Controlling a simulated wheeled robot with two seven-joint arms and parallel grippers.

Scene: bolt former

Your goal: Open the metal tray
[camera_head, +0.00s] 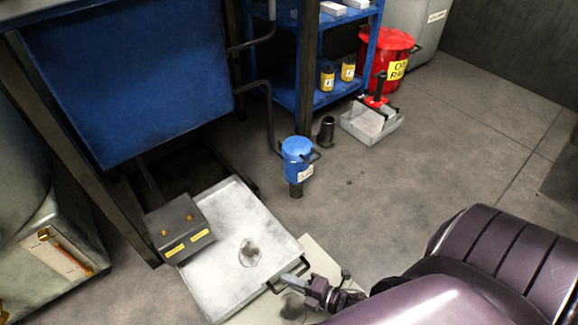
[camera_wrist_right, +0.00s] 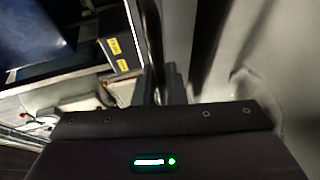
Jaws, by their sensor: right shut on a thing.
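The metal tray (camera_head: 225,225) is a shallow, pale, worn pan on the floor, with a dark stain near its middle. Its dark bar handle (camera_head: 288,274) is on the side towards me. My right gripper (camera_head: 297,281) is shut on this handle. In the right wrist view the gripper fingers (camera_wrist_right: 163,85) close around the dark handle bar (camera_wrist_right: 147,45). A grey box (camera_head: 180,228) with yellow labels and two brass-coloured knobs stands at the tray's left back side. My left gripper is not in view.
A blue machine panel (camera_head: 130,75) on dark legs stands behind the tray. A blue canister (camera_head: 297,158) is right of the tray's back. Farther back are a blue shelf (camera_head: 300,85), a red bin (camera_head: 388,55) and a small grey tray (camera_head: 371,122). The right floor is clear.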

